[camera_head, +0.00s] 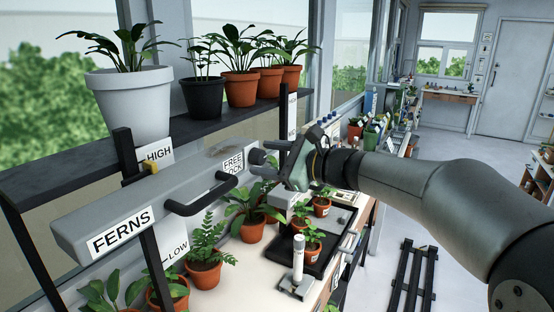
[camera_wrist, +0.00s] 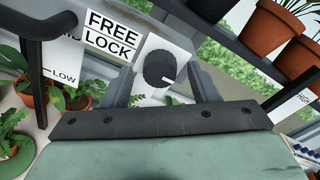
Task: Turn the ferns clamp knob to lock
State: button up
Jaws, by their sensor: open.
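The ferns clamp knob is a dark round knob with a white mark, on a light plate in the wrist view (camera_wrist: 157,66). Its mark points to the lower right. In the head view the knob (camera_head: 257,157) shows small at the right end of the grey FERNS bar (camera_head: 75,225). A FREE/LOCK label (camera_wrist: 110,35) is left of the knob, with FREE above LOCK. My gripper (camera_wrist: 162,78) is open and empty, with one finger to each side below the knob. I see gaps between the fingers and the knob. In the head view my gripper (camera_head: 277,165) faces the knob.
A dark handle (camera_head: 205,196) juts from the bar near the label. A yellow marker (camera_head: 150,167) sits near HIGH on the left post. Potted plants stand on the shelf (camera_head: 60,163) above and on the bench below. A black tray (camera_head: 325,246) holds small pots.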

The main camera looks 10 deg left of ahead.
jog(key=b+v, duration=0.3)
jog(key=v, duration=1.4)
jog(key=shift+d, duration=0.2)
jog(key=shift+r, duration=0.1)
jog(key=s+d+f+n+g+h, duration=0.1)
jog(key=s+f+n+h, duration=0.3)
jog(key=f, duration=0.5)
jog(key=s+d+f+n+g+h, duration=0.1)
jog(key=s+f+g+h, duration=0.15)
jog(key=s+f, duration=0.5)
jog(key=s+d+f+n+h, duration=0.9)
jog(key=s+d+f, duration=0.2)
jog(key=f, duration=0.4)
jog(key=shift+s+d+f+n+g+h, duration=0.35)
jog(key=shift+s+d+n, duration=0.05)
jog(key=shift+d, duration=0.4)
